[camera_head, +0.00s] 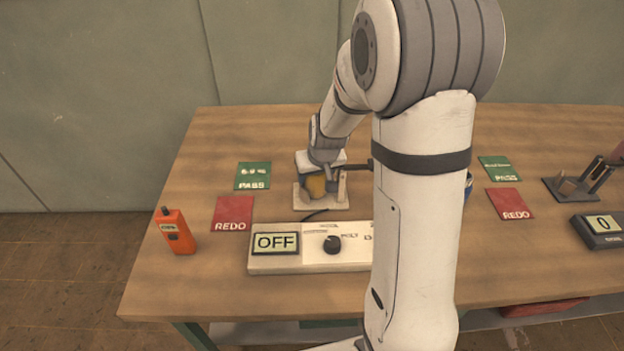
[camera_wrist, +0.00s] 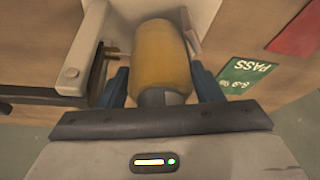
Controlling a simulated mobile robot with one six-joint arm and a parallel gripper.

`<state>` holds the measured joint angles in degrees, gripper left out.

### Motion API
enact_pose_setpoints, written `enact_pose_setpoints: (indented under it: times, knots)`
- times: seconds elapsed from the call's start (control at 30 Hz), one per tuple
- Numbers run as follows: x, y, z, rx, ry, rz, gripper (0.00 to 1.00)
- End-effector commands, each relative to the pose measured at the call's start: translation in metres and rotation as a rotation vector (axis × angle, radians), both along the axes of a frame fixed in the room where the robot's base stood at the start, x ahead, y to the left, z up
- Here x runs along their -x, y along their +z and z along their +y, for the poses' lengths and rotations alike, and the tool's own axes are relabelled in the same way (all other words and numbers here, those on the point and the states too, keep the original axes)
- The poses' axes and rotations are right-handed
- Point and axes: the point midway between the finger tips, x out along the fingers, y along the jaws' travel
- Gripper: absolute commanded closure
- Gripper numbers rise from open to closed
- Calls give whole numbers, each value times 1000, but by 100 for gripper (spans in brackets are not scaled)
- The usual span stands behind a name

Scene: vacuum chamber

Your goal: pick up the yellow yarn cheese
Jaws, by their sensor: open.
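The yellow yarn cheese (camera_wrist: 158,62) is a rounded yellow cylinder on a dark grey core in the wrist view. It sits on a pale stand (camera_wrist: 88,45). In the head view the yellow yarn cheese (camera_head: 315,186) shows partly, under my wrist, on the pale stand (camera_head: 338,204). My gripper (camera_wrist: 160,85) is open, with one blue finger on each side of the cheese's lower end. I cannot tell whether the fingers touch it. In the head view my wrist hides the upper part of the cheese.
A white control box (camera_head: 290,262) reading OFF stands in front of the stand. An orange handheld device (camera_head: 177,232) stands at the left. Green PASS cards (camera_head: 253,176) and red REDO cards (camera_head: 232,213) lie flat. A display (camera_head: 603,228) reading 0 is at the right.

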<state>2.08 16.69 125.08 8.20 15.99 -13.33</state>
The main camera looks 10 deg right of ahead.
Motion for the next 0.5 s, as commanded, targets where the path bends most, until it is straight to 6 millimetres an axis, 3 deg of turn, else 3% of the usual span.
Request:
enact_pose_setpoints:
  times: [0.2,0.5]
  knots:
    - [0,0,0,0,0,-1,41]
    - [0,0,0,0,-1,0,65]
